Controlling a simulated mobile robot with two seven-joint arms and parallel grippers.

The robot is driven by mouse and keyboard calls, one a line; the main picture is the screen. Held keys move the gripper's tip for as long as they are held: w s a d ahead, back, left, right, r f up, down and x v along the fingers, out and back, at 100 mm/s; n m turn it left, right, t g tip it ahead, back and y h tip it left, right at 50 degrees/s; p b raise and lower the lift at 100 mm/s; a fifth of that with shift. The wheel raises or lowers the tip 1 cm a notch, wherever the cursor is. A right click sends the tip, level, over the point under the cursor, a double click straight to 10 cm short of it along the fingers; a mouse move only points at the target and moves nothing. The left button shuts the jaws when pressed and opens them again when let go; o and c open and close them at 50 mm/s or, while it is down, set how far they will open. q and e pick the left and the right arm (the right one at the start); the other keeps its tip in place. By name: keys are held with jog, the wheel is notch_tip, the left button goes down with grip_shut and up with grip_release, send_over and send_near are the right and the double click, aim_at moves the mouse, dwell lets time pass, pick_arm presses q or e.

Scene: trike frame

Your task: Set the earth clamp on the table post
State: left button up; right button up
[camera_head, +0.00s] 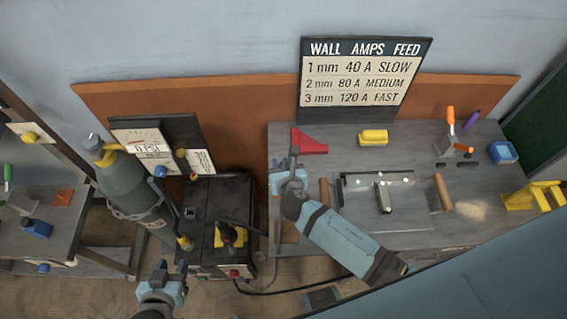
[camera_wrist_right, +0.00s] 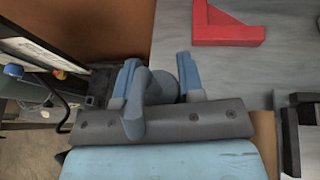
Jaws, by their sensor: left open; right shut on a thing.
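My right gripper (camera_head: 284,178) is over the left end of the welding table (camera_head: 405,228). It is shut on a grey-blue piece, which I take to be the earth clamp (camera_wrist_right: 164,87); it shows between the two blue fingers in the right wrist view, but its shape is mostly hidden. My left gripper (camera_head: 168,279) is open and empty, low in front of the gas cylinder and the dark machine.
A red angled block (camera_head: 310,145) lies close behind the right gripper. A dark bracket (camera_head: 348,183), metal pieces and a yellow block (camera_head: 373,137) are on the table. A dark welding machine (camera_head: 212,225) and gas cylinder (camera_head: 140,188) stand left. A black cable (camera_head: 285,291) crosses the floor.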

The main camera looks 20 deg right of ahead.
jog(key=shift+f, duration=0.2)
jog(key=o, duration=1)
